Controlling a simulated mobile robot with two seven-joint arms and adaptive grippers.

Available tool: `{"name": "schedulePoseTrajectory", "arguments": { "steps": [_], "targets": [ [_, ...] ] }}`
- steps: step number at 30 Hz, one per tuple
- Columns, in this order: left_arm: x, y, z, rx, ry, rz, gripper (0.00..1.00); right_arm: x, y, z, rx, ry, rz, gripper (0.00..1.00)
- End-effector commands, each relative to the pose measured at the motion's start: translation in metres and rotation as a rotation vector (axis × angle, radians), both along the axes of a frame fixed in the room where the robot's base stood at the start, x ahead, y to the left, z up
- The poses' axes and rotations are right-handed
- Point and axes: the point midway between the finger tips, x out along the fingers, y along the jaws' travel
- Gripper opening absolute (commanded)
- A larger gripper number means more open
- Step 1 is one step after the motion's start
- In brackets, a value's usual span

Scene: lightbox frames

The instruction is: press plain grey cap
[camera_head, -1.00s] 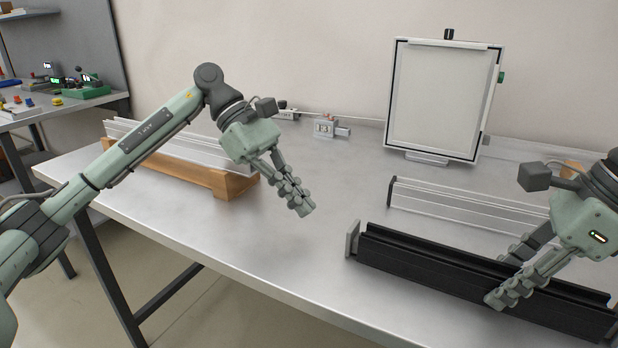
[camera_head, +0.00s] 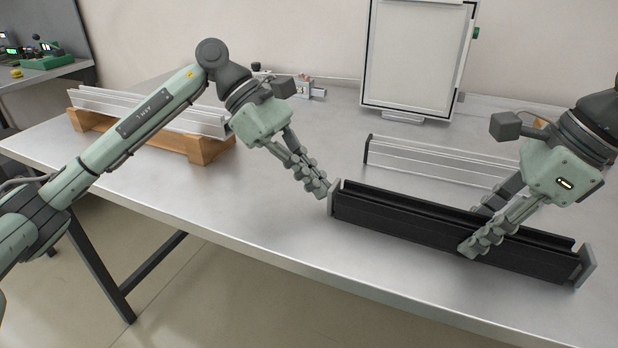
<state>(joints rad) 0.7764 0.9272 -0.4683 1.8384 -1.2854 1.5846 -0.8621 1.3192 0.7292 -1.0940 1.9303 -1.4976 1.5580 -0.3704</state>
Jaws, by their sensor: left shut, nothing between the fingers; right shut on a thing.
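A black profile rail (camera_head: 400,218) lies along the front of the table. A grey end cap (camera_head: 333,198) is at its left end, and another grey end cap (camera_head: 585,266) is at its right end. I cannot tell from here which one is the plain cap. My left gripper (camera_head: 321,191) is shut and empty, its fingertips right beside the left cap; whether they touch it is unclear. My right gripper (camera_head: 479,227) is shut on the black rail, one finger on each side, nearer its right end.
A silver profile (camera_head: 430,160) lies behind the black rail. A white framed panel (camera_head: 415,58) stands at the back. Silver profiles (camera_head: 150,112) rest on wooden supports (camera_head: 200,150) at the left. The table front between is clear.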

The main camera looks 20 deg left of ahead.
Motion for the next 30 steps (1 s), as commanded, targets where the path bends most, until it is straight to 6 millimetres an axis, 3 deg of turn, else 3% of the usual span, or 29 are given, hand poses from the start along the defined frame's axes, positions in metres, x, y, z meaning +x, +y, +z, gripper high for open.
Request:
{"name": "schedulePoseTrajectory", "arguments": {
  "steps": [3,14,17,22,30],
  "targets": [
    [-0.002,-0.017,0.001,-0.006,-0.001,-0.007,0.0,0.0,0.001,0.0,0.003,0.0,0.002,0.0],
    [-0.003,-0.018,0.001,-0.012,0.001,-0.011,0.0,-0.002,0.004,0.0,0.009,0.001,0.006,0.0],
    [-0.002,-0.008,0.0,-0.009,0.0,-0.007,0.0,-0.002,0.004,0.0,0.009,0.001,0.007,0.0],
    [0.001,0.027,0.0,-0.001,0.001,0.004,0.0,-0.001,0.003,0.0,0.006,0.001,0.005,0.0],
    [0.003,0.071,0.045,0.0,-0.004,0.004,0.0,0.0,0.002,0.0,0.004,0.0,0.002,0.0]
  ]
}}
